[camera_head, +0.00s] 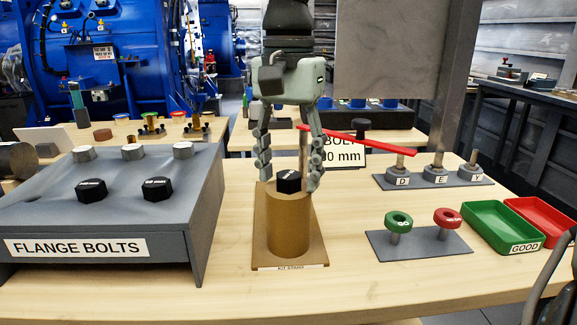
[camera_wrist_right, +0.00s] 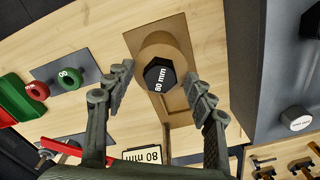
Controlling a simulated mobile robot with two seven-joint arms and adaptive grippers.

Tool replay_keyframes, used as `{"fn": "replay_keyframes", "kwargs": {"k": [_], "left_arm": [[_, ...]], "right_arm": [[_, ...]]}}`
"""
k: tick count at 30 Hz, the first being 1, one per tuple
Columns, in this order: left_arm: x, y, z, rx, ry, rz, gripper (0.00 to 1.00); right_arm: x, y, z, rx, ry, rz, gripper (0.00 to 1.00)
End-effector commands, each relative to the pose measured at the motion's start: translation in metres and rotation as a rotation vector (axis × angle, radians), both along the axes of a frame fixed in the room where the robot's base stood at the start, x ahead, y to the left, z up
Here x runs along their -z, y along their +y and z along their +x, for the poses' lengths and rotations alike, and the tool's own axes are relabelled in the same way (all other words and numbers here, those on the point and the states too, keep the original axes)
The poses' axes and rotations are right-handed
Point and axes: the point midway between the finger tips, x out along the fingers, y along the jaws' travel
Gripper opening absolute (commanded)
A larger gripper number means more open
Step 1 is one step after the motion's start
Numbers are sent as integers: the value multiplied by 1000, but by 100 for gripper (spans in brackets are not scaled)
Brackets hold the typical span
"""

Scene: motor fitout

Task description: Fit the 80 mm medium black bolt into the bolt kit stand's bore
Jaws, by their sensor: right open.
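The black hex bolt (camera_head: 289,182) sits upright at the top of the brown cylinder of the bolt kit stand (camera_head: 289,228). Its head reads "80 mm" in the right wrist view (camera_wrist_right: 160,75). Its shank is hidden, and only the head shows above the cylinder (camera_wrist_right: 172,47). My right gripper (camera_head: 289,180) hangs over the stand from behind. Its fingers are open, one to each side of the bolt head, and apart from it in the wrist view (camera_wrist_right: 159,84). My left gripper is not in view.
A grey flange bolts rack (camera_head: 205,215) with several bolts stands at left. A red bar (camera_head: 365,141) and a sign reading "80 mm" (camera_head: 350,158) are behind the stand. At right are a ring-gauge plate (camera_head: 420,245), a green tray (camera_head: 500,228) and a red tray (camera_head: 545,218).

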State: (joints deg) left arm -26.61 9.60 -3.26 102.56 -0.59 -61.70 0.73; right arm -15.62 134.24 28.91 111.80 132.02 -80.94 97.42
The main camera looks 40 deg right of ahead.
Motion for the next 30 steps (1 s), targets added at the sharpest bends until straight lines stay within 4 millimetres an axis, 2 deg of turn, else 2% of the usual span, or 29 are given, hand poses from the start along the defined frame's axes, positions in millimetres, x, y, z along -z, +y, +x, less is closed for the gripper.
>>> {"fn": "replay_keyframes", "kwargs": {"k": [5, 12, 18, 24, 30], "left_arm": [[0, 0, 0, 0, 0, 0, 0], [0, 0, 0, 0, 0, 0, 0], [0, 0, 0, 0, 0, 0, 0], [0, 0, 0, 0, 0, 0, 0], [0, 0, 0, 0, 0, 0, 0]], "right_arm": [[-19, 0, 1, 0, -5, -2, 55], [-71, 0, 1, 2, -7, -1, 55], [-105, 0, 1, 2, -5, 1, 55], [-119, 0, 0, 0, -3, 1, 55], [-120, 0, 0, -1, -2, 0, 55]]}}
